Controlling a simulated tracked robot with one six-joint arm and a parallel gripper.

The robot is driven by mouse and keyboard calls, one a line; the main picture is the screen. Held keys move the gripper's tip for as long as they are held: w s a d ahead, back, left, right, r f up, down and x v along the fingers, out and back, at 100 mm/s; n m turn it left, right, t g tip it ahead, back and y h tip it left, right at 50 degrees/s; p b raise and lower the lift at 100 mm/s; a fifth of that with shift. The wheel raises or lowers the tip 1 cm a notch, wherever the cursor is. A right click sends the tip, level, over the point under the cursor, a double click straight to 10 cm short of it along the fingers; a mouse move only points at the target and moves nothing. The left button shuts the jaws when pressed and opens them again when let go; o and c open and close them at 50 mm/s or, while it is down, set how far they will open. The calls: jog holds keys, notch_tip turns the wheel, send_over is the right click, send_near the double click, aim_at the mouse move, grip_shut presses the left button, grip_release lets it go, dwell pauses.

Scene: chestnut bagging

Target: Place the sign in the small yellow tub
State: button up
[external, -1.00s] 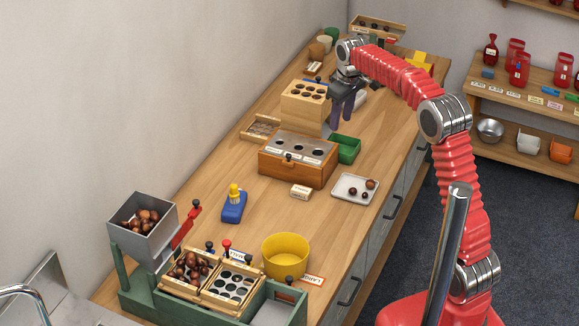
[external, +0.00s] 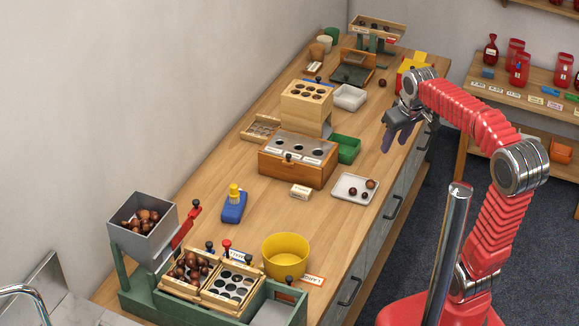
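A yellow tub (external: 286,256) stands on the bench at the front, right of the green sorting rig. A small white sign with red lettering (external: 312,280) lies or leans against the bench just right of the tub, outside it. Another small white sign (external: 238,256) shows behind the rig, left of the tub, partly hidden. I cannot tell which sign the task means. My gripper (external: 394,142) hangs above the right edge of the bench, far from the tub and both signs. Its dark fingers look apart, with nothing seen between them.
A wooden box with holes (external: 296,165), a green tray (external: 346,148), a white tray with chestnuts (external: 343,194) and a blue-yellow bottle (external: 234,206) stand mid-bench. A grey hopper (external: 140,228) rises at front left.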

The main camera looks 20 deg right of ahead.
jog(key=s+d+f+m, duration=0.1)
jog(key=s+f, duration=0.2)
jog(key=s, duration=0.4)
jog(key=s+d+f+m+t, duration=0.1)
jog(key=s+f, duration=0.2)
jog(key=s, duration=0.4)
jog(key=shift+f, duration=0.25)
jog(key=shift+o, duration=0.6)
jog(key=o, duration=0.8)
jog(key=shift+c, duration=0.2)
